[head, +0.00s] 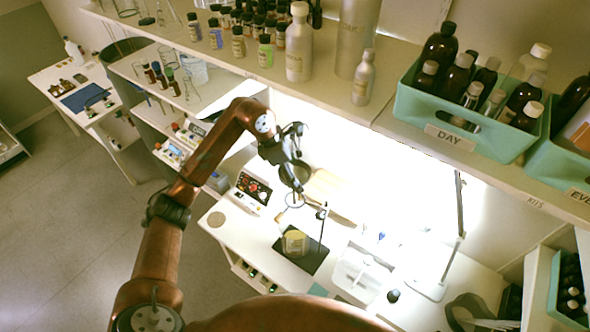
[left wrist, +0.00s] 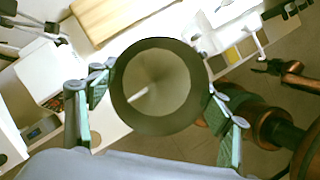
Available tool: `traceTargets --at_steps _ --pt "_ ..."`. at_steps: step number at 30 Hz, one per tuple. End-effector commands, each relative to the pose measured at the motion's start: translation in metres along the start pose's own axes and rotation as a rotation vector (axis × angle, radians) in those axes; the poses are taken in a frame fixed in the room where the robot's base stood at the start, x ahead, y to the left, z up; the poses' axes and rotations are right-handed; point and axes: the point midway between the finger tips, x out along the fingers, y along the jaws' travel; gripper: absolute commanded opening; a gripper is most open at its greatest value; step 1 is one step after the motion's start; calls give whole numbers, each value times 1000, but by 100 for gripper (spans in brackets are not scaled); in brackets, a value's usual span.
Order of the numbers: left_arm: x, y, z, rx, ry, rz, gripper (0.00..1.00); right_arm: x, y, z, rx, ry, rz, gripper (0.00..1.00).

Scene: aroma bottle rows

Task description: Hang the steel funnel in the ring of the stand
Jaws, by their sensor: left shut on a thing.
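The steel funnel (head: 296,177) is held by my left gripper (head: 294,155) over the bench in the head view. In the left wrist view I look into the wide round mouth of the funnel (left wrist: 160,80), with the fingers of my left gripper (left wrist: 158,108) on both sides of its rim. The thin ring (head: 294,201) of the stand shows just below the funnel. I cannot tell whether the funnel's stem is inside it. The stand's upright rod (head: 322,230) rises from a dark base (head: 316,262). A copper arm with a small dark gripper (left wrist: 263,67) shows at the right of the wrist view.
A jar with yellowish contents (head: 294,242) stands on the dark base below the ring. A control box with a red-lit panel (head: 253,188) is to the left. A white tray (head: 358,272) lies to the right. The bottle shelf (head: 345,105) overhangs the bench behind.

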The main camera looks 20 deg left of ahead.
Motion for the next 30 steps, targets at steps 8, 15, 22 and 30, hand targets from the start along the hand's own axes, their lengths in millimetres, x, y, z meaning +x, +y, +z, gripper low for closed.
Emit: traceTargets --at_steps 8,15,22,30 --pt "27 -1 -10 1 -1 -2 47 13 -8 12 6 -14 -7 42" --pt "48 -1 -19 0 -1 -3 47 23 -12 21 9 -24 -11 42" --pt "68 -1 -27 1 -1 -2 47 32 -11 20 8 -22 -9 42" --pt "88 0 -36 1 0 0 47 48 -6 20 5 -20 -4 42"
